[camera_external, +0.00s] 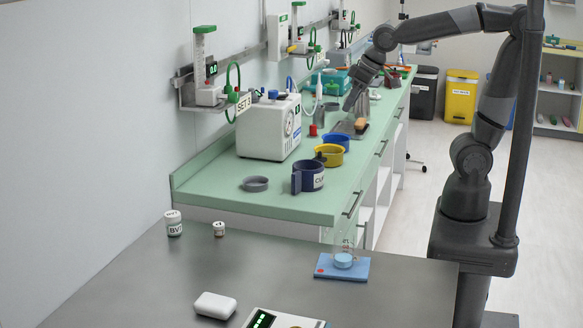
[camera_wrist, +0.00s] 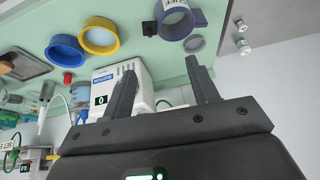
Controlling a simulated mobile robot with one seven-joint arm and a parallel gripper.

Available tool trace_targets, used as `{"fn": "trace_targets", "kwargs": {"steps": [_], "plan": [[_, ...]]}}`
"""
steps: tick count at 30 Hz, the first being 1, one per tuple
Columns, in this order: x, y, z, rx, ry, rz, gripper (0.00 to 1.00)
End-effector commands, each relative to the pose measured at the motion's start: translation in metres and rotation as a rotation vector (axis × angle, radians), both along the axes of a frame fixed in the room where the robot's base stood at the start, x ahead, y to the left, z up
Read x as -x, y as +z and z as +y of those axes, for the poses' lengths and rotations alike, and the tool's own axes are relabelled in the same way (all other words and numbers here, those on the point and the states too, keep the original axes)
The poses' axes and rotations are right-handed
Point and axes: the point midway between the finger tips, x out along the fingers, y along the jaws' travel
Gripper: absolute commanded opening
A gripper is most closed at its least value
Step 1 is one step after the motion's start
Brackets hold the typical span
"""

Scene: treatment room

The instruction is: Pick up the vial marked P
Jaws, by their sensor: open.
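Two white-capped vials stand upright on the grey table at the lower left of the external view. The larger vial (camera_external: 174,226) has a label that seems to read "BV". The smaller vial (camera_external: 219,229) has a brownish body and a mark too small to read, so I cannot tell which is marked P. Two small vial-like shapes, one upper (camera_wrist: 240,26) and one lower (camera_wrist: 243,46), show at the right of the wrist view. My gripper (camera_external: 350,104) is open and empty above the green counter, far from both vials; its fingers (camera_wrist: 162,66) show in the wrist view.
The green counter (camera_external: 222,192) holds a white machine (camera_external: 266,130), a dark blue mug (camera_external: 307,178), a yellow bowl (camera_external: 329,155), a blue bowl (camera_external: 337,143) and a grey ring-shaped dish (camera_external: 255,184). The grey table (camera_external: 130,285) also bears a blue pad (camera_external: 328,270) and a white case (camera_external: 215,306).

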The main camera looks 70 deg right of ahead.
Motion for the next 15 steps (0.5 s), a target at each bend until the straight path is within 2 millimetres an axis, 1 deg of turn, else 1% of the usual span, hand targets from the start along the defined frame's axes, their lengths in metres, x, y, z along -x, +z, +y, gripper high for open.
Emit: {"fn": "trace_targets", "kwargs": {"steps": [1, 3, 8, 12, 14, 15], "plan": [[-0.017, -0.002, 0.010, -0.001, 0.007, 0.012, 0.54], [-0.040, -0.005, 0.023, -0.004, 0.007, 0.019, 0.54], [-0.089, -0.018, 0.059, -0.007, 0.010, 0.035, 0.54], [-0.129, -0.036, 0.095, -0.002, 0.013, 0.046, 0.54], [-0.145, -0.046, 0.112, 0.000, 0.016, 0.050, 0.54], [-0.155, -0.053, 0.124, 0.001, 0.018, 0.052, 0.54]]}}
